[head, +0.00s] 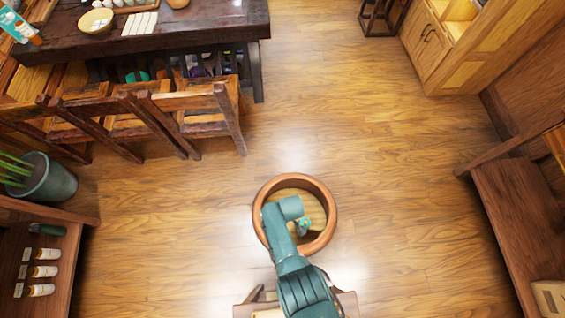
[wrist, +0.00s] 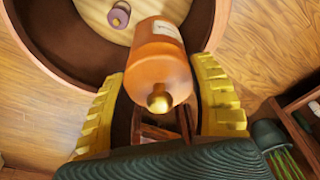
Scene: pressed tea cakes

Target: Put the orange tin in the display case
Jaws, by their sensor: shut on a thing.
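In the wrist view, my gripper (wrist: 161,88) is shut on the orange tin (wrist: 158,62). The tin is an orange cylinder with a pale label and a gold knob at its near end. It lies between the two yellow ribbed fingers. In the head view, my teal arm reaches over a round wooden tub, and the tin is hidden there. A wooden cabinet (head: 425,50) with a bright open compartment stands at the upper right. I cannot tell whether it is the display case.
The round brown-rimmed tub (head: 327,190) stands on the floor, with a small purple thing (wrist: 119,15) inside. A dark table (head: 200,25) with chairs (head: 215,105) is at upper left. A potted plant (head: 45,180) and low shelves (head: 60,215) line the left.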

